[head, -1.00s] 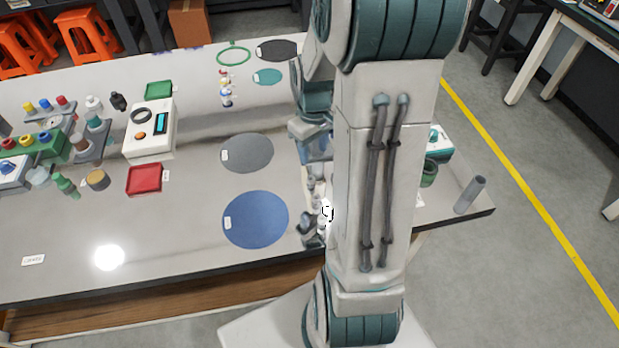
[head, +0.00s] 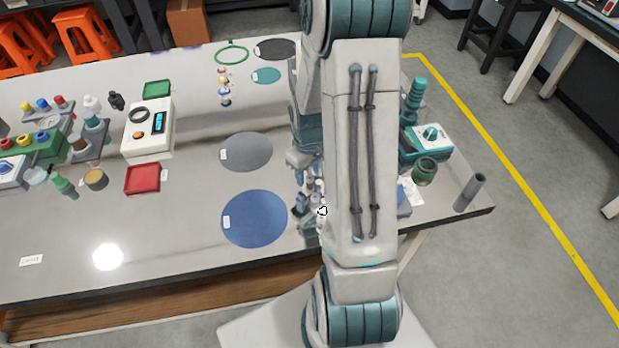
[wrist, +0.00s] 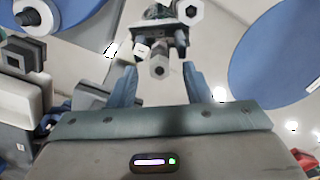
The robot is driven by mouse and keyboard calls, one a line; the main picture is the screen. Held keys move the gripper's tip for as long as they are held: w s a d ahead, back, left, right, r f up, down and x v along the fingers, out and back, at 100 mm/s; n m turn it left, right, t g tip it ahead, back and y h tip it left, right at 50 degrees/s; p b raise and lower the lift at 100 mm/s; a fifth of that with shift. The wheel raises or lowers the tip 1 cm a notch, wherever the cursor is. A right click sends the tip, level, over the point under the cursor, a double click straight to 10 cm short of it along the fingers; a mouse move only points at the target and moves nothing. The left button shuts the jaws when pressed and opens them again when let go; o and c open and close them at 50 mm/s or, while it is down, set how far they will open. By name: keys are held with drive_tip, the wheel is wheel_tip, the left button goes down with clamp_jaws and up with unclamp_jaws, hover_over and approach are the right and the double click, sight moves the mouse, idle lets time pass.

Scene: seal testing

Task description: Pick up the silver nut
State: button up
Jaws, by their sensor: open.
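My gripper (wrist: 159,67) is open in the wrist view, its two blue fingers apart. A small grey hexagonal piece with a dark hole (wrist: 159,71), which looks like the silver nut, shows between the fingertips; I cannot tell whether they touch it. It sits by a dark green holder (wrist: 165,35). A larger pale hex nut (wrist: 188,10) shows beyond it, and another (wrist: 33,17) at the far left. In the head view my arm hides most of the gripper and this cluster; a pale nut-like ring (head: 322,210) shows at the arm's left edge.
A blue round mat (head: 255,219) and a grey round mat (head: 246,152) lie left of my arm. A teal-and-white device (head: 428,138), a green jar (head: 425,170) and a grey cylinder (head: 469,193) stand to the right.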

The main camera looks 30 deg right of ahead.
clamp_jaws()
